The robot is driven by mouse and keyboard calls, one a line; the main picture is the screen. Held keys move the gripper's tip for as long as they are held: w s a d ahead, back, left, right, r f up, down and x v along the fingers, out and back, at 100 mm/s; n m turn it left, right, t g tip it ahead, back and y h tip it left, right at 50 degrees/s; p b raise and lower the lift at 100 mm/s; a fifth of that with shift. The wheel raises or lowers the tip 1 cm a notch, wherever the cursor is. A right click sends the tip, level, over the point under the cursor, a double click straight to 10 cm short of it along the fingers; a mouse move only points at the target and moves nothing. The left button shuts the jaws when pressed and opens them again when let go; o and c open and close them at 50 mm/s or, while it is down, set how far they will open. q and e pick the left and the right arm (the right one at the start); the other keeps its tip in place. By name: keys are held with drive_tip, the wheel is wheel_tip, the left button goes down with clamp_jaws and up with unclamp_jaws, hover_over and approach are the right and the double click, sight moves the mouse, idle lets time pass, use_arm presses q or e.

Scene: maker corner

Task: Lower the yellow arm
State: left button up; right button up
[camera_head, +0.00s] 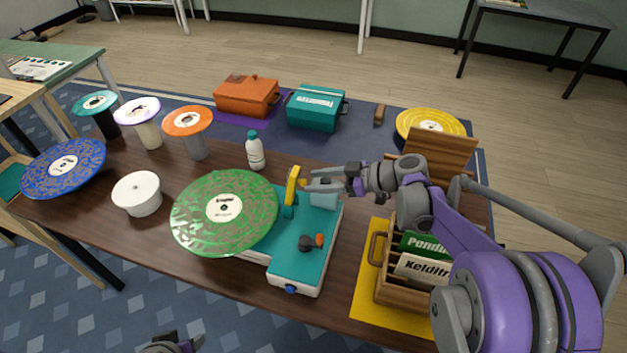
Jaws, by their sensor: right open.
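The yellow arm (292,185) stands raised at the back left of a teal record player (310,255). A green speckled record (195,235) lies on the player's left part. My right gripper (308,181) is open, just right of the yellow arm, with its fingers pointing left toward it. I cannot tell whether they touch it. A small part of my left gripper (172,346) shows at the bottom edge; its fingers cannot be made out.
A white bottle (256,152) stands behind the green record. A wooden crate (381,280) of record sleeves is at the right. Orange (246,97) and teal (316,108) boxes stand at the back.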

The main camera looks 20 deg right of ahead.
drive_tip(key=shift+w+a+f, duration=0.25)
drive_tip(key=shift+w+a, duration=0.1)
drive_tip(key=shift+a, duration=0.2)
clamp_jaws()
idle(1.1)
